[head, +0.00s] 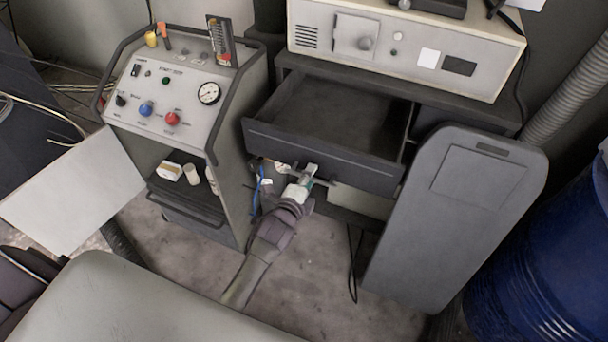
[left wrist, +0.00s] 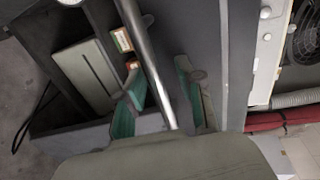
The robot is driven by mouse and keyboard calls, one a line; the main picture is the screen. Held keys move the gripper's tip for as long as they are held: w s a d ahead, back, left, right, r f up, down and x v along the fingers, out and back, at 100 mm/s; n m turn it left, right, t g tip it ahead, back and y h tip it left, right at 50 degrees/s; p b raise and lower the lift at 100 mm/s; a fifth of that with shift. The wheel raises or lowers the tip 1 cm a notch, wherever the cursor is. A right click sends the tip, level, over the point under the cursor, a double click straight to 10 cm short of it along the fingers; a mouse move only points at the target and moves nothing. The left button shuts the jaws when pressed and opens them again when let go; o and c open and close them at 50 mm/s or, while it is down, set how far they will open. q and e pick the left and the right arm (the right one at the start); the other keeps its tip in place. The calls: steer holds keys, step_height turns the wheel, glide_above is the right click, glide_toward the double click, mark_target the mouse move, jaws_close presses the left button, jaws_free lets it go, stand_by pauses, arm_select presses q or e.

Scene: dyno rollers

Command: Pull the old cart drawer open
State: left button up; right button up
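The dark grey drawer (head: 325,155) of the old cart (head: 425,112) stands pulled out, its empty inside showing from above. Its handle bar (head: 325,182) is on the drawer front, partly hidden by my gripper. My left gripper (head: 306,172) is at this handle, below the drawer's top edge. In the left wrist view, the metal handle bar (left wrist: 150,65) runs between the two green-padded fingers of my left gripper (left wrist: 165,88). The fingers are spread, with gaps visible on both sides of the bar. My right gripper is not in view.
A gauge cart (head: 175,110) with knobs stands left of the drawer. A beige instrument box (head: 405,45) sits on top of the old cart. A grey panel (head: 455,215) leans at the right, near a blue barrel (head: 545,260). Bare floor (head: 320,260) lies in front.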

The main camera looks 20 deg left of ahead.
arm_select(q)
steer(key=s+r, duration=0.2)
steer(key=s, duration=0.9)
steer(key=shift+s+a+r, duration=0.25)
steer(key=shift+s, duration=0.15)
steer(key=shift+f, duration=0.1)
steer(key=s+f+n+g, duration=0.2)
steer(key=s+f, duration=0.2)
steer(key=f, duration=0.5)
steer(key=s+f+n+g, duration=0.3)
steer(key=f, duration=0.5)
steer(key=s+f+n+g, duration=0.2)
steer(key=s+f, duration=0.2)
steer(key=f, duration=0.5)
steer(key=s+a+f+n+g, duration=0.1)
steer(key=s+f+n+g, duration=0.1)
steer(key=s+f, duration=0.3)
steer(key=s+a+f+n+g, duration=0.1)
steer(key=s+f+n+g, duration=0.2)
steer(key=s, duration=0.9)
steer(key=s+f+n+g, duration=0.2)
steer(key=s+f+n, duration=0.2)
steer(key=s+f, duration=0.4)
steer(key=shift+s+a+f+g+y, duration=0.3)
steer(key=shift+s+a+f+g, duration=0.1)
steer(key=shift+s, duration=0.3)
